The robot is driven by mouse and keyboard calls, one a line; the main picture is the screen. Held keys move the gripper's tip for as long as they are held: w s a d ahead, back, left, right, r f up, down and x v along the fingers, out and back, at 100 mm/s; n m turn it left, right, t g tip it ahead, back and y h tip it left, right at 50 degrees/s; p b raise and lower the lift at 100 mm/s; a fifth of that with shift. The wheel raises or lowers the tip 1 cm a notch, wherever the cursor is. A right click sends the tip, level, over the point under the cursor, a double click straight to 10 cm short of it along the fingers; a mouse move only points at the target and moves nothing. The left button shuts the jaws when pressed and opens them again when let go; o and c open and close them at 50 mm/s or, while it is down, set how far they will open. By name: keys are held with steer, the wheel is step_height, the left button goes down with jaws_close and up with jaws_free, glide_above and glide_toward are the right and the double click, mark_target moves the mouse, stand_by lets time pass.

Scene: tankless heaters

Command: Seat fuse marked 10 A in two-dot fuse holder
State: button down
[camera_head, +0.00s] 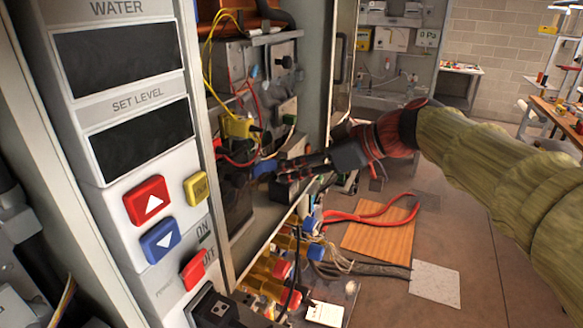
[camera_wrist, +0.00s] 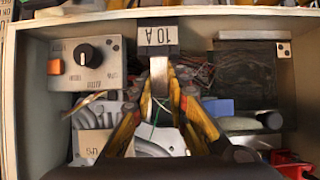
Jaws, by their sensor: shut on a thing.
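In the wrist view, the fuse marked 10 A (camera_wrist: 158,36) has a dark end with a pale label, which reads upside down, and a silvery body below it. My gripper (camera_wrist: 160,90) has its yellow-edged fingers shut on the silvery body. A small pale plate with two dark dots (camera_wrist: 283,49) sits at the upper right, beside a dark recessed block (camera_wrist: 245,78) that looks like the two-dot fuse holder. The fuse is left of this block and apart from it in the picture. In the head view, my gripper (camera_head: 284,176) reaches into the open cabinet; the fuse cannot be made out there.
A control box with a black knob (camera_wrist: 88,55) and an orange switch stands left of the fuse. Pale cabinet walls (camera_wrist: 24,90) bound the space. Loose wires and fittings crowd below. In the head view, a yellow connector (camera_head: 238,127) and cables hang nearby.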

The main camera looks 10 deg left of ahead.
steer(key=shift+f, duration=0.2)
steer(key=c, duration=1.7)
jaws_free()
steer(key=shift+f, duration=0.15)
steer(key=shift+o, duration=0.2)
steer(key=v, duration=1.2)
steer(key=shift+r, duration=0.25)
